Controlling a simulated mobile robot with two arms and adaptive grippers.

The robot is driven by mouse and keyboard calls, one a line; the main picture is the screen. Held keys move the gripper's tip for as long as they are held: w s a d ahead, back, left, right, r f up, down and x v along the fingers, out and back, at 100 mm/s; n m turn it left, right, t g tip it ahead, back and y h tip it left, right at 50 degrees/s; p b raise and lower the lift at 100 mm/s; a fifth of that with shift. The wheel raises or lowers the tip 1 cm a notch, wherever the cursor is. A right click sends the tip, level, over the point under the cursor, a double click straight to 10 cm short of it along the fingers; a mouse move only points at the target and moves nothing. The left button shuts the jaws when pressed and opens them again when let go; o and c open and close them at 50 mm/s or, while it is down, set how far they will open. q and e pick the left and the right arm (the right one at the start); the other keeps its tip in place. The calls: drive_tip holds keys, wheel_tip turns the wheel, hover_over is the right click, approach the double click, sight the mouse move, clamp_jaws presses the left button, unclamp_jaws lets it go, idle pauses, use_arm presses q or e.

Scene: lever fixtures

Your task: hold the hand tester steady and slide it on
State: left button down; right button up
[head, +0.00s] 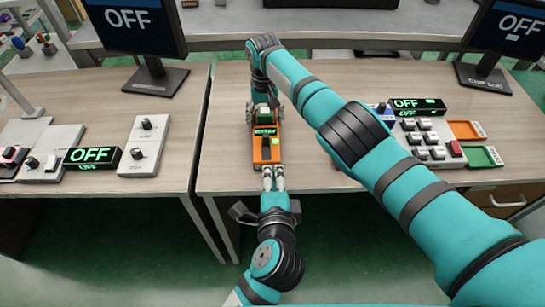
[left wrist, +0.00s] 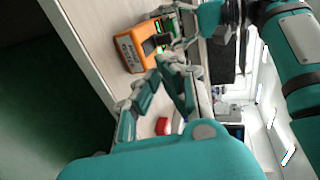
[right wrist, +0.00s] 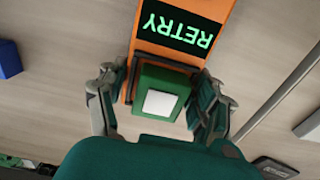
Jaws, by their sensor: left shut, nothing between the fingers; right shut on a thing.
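The hand tester (head: 266,153) is an orange box on the right-hand table, near its front edge. Its black display reads RETRY in green in the right wrist view (right wrist: 179,31). A green block with a white top (right wrist: 160,101) is on the tester's far end. My right gripper (head: 264,108) is shut on the tester at that end, its fingers on either side. My left gripper (head: 268,170) is shut and empty, its tips close to the tester's near end. In the left wrist view the tester (left wrist: 130,52) shows beyond the left fingers; I cannot tell whether they touch.
A button panel with an OFF display (head: 418,104) and orange and green trays (head: 480,157) stand to the right. A left table holds switch boxes (head: 145,146) and another OFF display (head: 92,156). Monitors stand behind. My right arm crosses over the table. A gap separates the tables.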

use_arm(q)
drive_tip(key=v, duration=0.4)
drive_tip(key=shift+s, duration=0.1)
use_arm(e)
drive_tip(key=o, duration=1.4)
